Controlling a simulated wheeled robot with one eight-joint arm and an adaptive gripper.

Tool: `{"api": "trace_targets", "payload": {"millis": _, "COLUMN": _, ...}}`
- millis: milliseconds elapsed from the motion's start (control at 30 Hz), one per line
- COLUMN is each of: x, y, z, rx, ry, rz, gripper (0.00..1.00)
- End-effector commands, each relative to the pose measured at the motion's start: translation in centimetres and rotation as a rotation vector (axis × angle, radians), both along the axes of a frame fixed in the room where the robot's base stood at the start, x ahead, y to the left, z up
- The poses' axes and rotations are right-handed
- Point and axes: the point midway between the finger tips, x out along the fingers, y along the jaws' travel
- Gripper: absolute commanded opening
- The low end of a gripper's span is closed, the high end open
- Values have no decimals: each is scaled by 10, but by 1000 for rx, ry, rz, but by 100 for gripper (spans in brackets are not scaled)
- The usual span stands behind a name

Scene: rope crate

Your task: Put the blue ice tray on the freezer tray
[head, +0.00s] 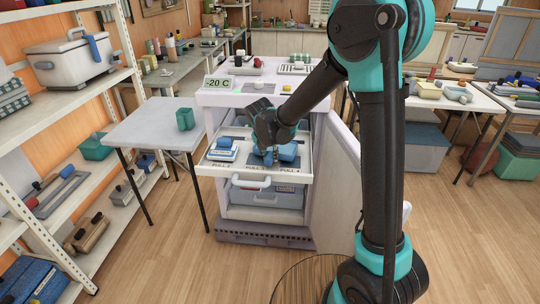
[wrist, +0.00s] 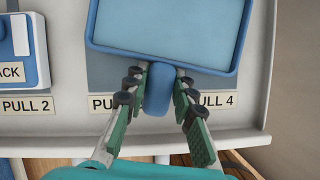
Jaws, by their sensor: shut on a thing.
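The blue ice tray (wrist: 165,25) has a pale blue inside, a darker blue rim and a stubby blue handle pointing toward me. In the head view it (head: 288,150) shows partly behind my gripper (head: 268,150). My gripper (wrist: 157,88) is shut on the handle, one finger on each side. The ice tray is over the right part of the pulled-out freezer tray (wrist: 75,125), above a grey patch between a partly covered label and "PULL 4". I cannot tell whether it touches the surface. The freezer tray (head: 210,170) also shows in the head view.
A blue-and-white pack (wrist: 15,45) lies left, by "PULL 2". The white freezer (head: 265,97) reads -20 C, its door (head: 338,170) open at the right. Shelves line the left; floor in front is clear.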

Motion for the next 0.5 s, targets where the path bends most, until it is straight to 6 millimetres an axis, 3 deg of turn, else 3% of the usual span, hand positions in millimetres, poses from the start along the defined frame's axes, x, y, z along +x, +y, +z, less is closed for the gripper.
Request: {"api": "trace_targets", "payload": {"millis": 500, "x": 0, "y": 0, "z": -5, "rx": 0, "ry": 0, "rz": 0, "gripper": 0}}
